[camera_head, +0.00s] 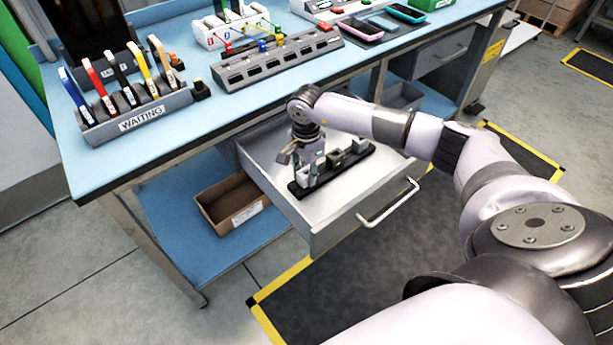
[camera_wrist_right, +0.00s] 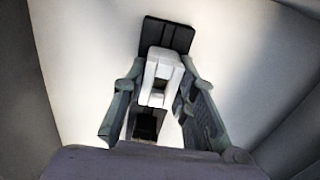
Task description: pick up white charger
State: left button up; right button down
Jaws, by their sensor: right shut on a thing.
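The white charger (camera_wrist_right: 160,72) shows in the right wrist view between the two fingers of my right gripper (camera_wrist_right: 161,85), which is shut on it. Behind it is a black holder (camera_wrist_right: 170,33). In the head view, my right gripper (camera_head: 308,160) points down into the open drawer at the left part of the black holder (camera_head: 330,172). The gripper partly hides the charger there, and I cannot tell whether the charger is clear of the holder. My left gripper is not in view.
The open drawer (camera_head: 335,215) has raised walls and a front handle (camera_head: 388,203). A dark block (camera_head: 357,146) stands in the holder. A cardboard box (camera_head: 232,203) sits on the lower shelf. The blue tabletop (camera_head: 185,130) above carries a "WAITING" rack (camera_head: 140,118) and a grey charging strip (camera_head: 275,62).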

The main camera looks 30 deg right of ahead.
aim_at(306, 174)
jog(key=shift+r, duration=0.15)
notch_tip(306, 174, up, 20)
jog(key=b, duration=0.1)
dwell(0.5)
jog(key=shift+r+p, duration=0.55)
jog(key=shift+r, duration=0.05)
dwell(0.7)
notch_tip(306, 174, up, 3)
jog(key=shift+f+p, duration=0.1)
jog(key=shift+p, duration=1)
